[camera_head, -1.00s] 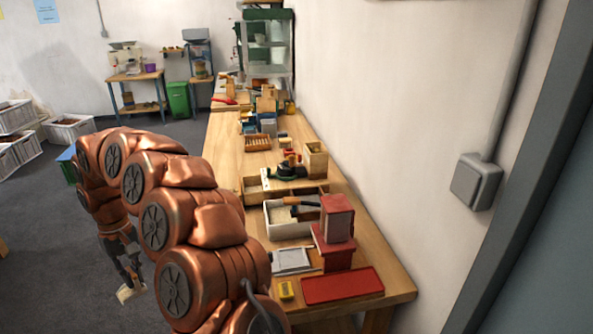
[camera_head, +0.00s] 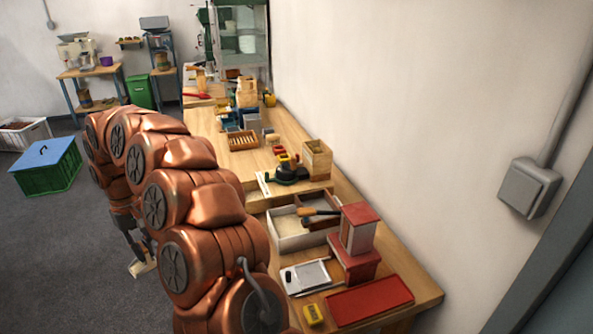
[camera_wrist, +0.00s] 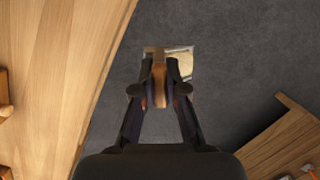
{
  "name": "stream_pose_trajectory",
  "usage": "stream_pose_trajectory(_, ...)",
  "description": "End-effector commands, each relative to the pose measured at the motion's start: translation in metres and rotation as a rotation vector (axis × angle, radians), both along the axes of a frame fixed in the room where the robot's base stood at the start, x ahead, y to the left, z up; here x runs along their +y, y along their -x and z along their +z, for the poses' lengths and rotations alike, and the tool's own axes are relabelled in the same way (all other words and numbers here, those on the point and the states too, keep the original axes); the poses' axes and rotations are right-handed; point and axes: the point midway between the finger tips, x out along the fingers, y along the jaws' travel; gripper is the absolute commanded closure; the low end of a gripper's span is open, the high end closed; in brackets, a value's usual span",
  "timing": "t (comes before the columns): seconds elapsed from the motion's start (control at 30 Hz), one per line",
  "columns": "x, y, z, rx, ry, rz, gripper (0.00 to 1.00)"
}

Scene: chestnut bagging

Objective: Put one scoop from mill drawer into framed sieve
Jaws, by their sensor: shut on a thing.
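My gripper (camera_wrist: 160,88) is shut on the wooden handle of a scoop (camera_wrist: 181,64). Pale, flour-like stuff shows in the scoop, held over the grey floor. In the head view, the scoop (camera_head: 142,268) hangs below my gripper (camera_head: 130,236), left of the long bench. A white open box (camera_head: 290,243) with pale contents sits on the bench beside a red mill-like tower (camera_head: 357,230); it may be the mill drawer. A wooden-handled tool (camera_head: 318,212) lies across it. I cannot pick out the framed sieve for certain.
The long wooden bench (camera_head: 225,168) carries several tools and boxes. A red tray (camera_head: 370,299) lies at its near end. A green crate with a blue lid (camera_head: 45,166) stands on the floor at left. Another wooden tabletop (camera_wrist: 275,145) shows at lower right in the wrist view.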

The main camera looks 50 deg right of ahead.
Motion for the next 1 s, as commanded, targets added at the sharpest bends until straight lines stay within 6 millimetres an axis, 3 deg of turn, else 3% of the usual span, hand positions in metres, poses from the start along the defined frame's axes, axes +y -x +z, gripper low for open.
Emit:
stream_pose_trajectory(0.1, -0.042, -0.002, 0.011, 0.004, 0.012, -0.031, 1.00)
stream_pose_trajectory(0.47, -0.153, 0.007, 0.036, 0.002, 0.044, -0.082, 1.00)
stream_pose_trajectory(1.0, -0.299, 0.061, 0.057, 0.010, 0.089, -0.134, 1.00)
